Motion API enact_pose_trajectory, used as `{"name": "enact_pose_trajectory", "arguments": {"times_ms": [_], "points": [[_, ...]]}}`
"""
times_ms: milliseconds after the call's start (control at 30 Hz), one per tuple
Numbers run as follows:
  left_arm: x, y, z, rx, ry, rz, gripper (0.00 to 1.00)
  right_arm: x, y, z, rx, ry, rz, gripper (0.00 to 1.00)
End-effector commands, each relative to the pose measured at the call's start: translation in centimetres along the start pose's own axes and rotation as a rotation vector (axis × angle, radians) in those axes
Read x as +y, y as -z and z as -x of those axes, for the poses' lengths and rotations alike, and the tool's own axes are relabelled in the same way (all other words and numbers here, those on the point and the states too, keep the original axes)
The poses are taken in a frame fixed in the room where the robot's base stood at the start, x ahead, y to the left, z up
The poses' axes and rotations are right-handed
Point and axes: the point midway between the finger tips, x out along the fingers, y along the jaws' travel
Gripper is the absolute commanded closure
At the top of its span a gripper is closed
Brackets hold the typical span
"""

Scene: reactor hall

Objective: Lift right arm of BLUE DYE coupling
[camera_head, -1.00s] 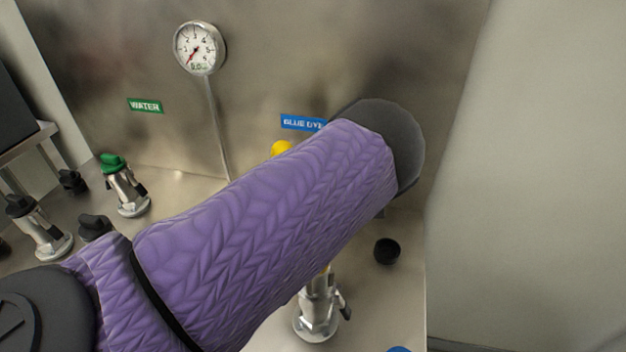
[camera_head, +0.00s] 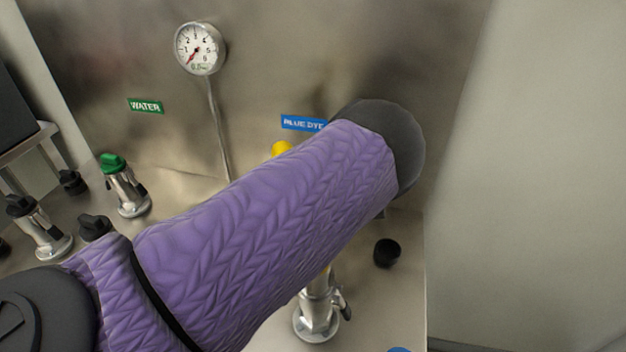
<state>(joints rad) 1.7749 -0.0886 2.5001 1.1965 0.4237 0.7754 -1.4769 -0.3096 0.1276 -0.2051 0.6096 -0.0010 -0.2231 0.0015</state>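The BLUE DYE label (camera_head: 303,124) is on the steel back panel, its right end close to my arm. Below it, a metal coupling (camera_head: 317,316) stands on the steel deck, with a small lever arm (camera_head: 343,303) on its right side. My purple-sleeved arm, coming in from the lower left, covers the coupling's upper part. A yellow part (camera_head: 282,148) shows just above the sleeve. Neither gripper is in view, so I cannot see what they touch or hold.
A WATER label (camera_head: 146,106) and a pressure gauge (camera_head: 199,48) are on the panel. A green-topped coupling (camera_head: 126,186) and a black-topped coupling (camera_head: 39,229) stand at left. A black knob (camera_head: 387,253) sits on the deck at right. A blue part (camera_head: 400,349) shows at the bottom edge.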

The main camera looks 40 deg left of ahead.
Motion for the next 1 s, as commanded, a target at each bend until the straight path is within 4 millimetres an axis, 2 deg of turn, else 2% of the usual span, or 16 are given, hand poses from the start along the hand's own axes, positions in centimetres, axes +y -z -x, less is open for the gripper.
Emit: {"name": "enact_pose_trajectory", "arguments": {"times_ms": [600,633,767,1000], "points": [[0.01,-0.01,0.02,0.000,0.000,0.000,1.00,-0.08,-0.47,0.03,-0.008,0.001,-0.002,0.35],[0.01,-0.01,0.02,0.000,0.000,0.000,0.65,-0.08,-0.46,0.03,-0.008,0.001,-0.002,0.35],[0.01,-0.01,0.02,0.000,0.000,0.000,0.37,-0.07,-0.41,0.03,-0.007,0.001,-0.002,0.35],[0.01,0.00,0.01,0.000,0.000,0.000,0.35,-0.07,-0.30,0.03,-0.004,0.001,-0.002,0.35]]}}
